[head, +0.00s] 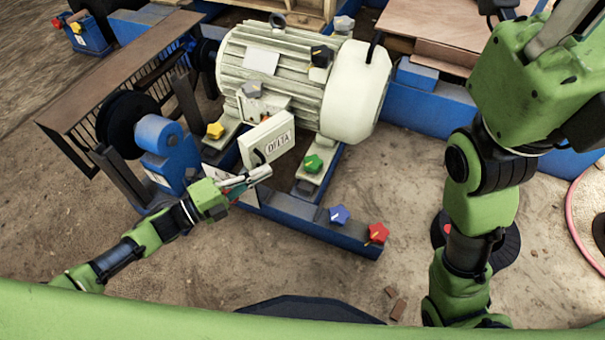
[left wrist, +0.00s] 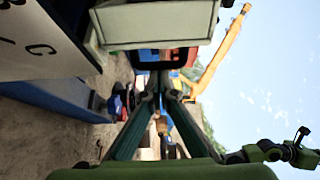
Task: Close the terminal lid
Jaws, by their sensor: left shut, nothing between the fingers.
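The white terminal lid (head: 266,140) with a DELTA label stands out at a tilt from the near side of the pale motor (head: 300,75). The terminal box (head: 262,104) is behind it, partly hidden by the lid. My left gripper (head: 262,174) is shut and empty just below the lid's lower edge; I cannot tell whether it touches. In the left wrist view its fingers (left wrist: 160,88) meet just below a white box-like part (left wrist: 158,22). My right arm stands at the right, but its gripper is not in view.
Coloured star knobs lie around the motor, with a green one (head: 313,163) right of the lid and a blue one (head: 340,214) and red one (head: 377,233) on the blue frame (head: 310,222). A blue bearing block (head: 166,150) is left of the gripper. The near ground is mostly clear.

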